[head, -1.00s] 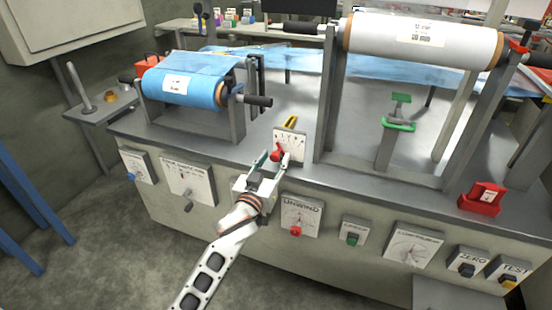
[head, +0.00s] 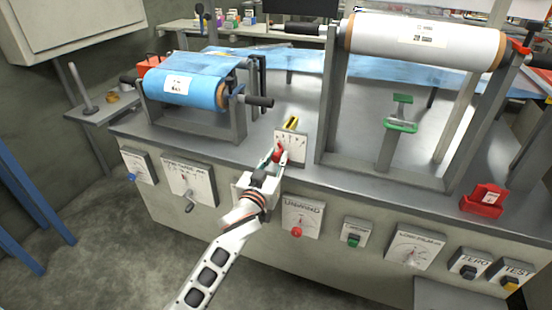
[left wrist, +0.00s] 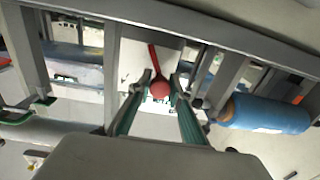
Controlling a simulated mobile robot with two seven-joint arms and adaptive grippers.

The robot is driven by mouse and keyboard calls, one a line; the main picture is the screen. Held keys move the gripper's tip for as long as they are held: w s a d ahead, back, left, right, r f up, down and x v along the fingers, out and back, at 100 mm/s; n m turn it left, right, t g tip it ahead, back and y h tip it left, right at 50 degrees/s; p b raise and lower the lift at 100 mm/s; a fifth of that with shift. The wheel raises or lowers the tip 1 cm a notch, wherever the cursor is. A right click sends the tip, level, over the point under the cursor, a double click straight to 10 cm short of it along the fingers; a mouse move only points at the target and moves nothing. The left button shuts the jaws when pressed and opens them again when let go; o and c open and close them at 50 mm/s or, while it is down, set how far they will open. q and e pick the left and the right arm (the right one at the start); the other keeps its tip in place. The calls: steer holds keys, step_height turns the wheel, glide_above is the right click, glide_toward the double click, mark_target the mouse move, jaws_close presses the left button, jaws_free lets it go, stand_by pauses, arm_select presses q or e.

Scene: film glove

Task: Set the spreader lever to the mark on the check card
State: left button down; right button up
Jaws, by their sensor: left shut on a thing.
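The spreader lever is a red stem with a round red knob (head: 279,156), in front of an upright white scale plate (head: 292,146) with marks. In the left wrist view the red stem (left wrist: 154,62) runs up from the knob (left wrist: 160,89) across the plate. My left gripper (head: 275,160) is shut on the knob, with a green-edged finger on each side of it. The exact mark the lever points at is too small to read. A red holder (head: 481,201) with a small white card stands at the right; I cannot tell if this is the check card. My right gripper is not in view.
A blue film roll (head: 187,88) stands left of the plate, and a large white roll (head: 420,42) on a frame at the right. A yellow part (head: 291,123) is just behind the plate. Labelled knob panels line the bench front below my arm.

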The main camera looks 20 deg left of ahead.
arm_select(q)
steer(key=shift+d+r+m+p, duration=0.3)
steer(key=shift+m+p, duration=0.05)
steer(key=shift+m, duration=0.55)
steer(key=shift+d+m, duration=0.3)
steer(key=shift+m, duration=0.5)
steer(key=m, duration=0.1)
steer(key=d+m, duration=0.1)
steer(key=m, duration=0.1)
steer(key=m+p, duration=0.1)
steer(key=shift+d+m, duration=0.3)
steer(key=shift+d, duration=0.05)
steer(key=m, duration=0.1)
steer(key=d+m, duration=0.1)
steer(key=shift+f+m, duration=0.25)
steer(key=shift+m, duration=0.15)
steer(key=shift+d+m, duration=0.2)
steer(key=shift+m, duration=0.4)
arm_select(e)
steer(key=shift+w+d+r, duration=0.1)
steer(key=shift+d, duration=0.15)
arm_select(q)
steer(key=shift+f, duration=0.1)
steer(key=c, duration=1.8)
jaws_free()
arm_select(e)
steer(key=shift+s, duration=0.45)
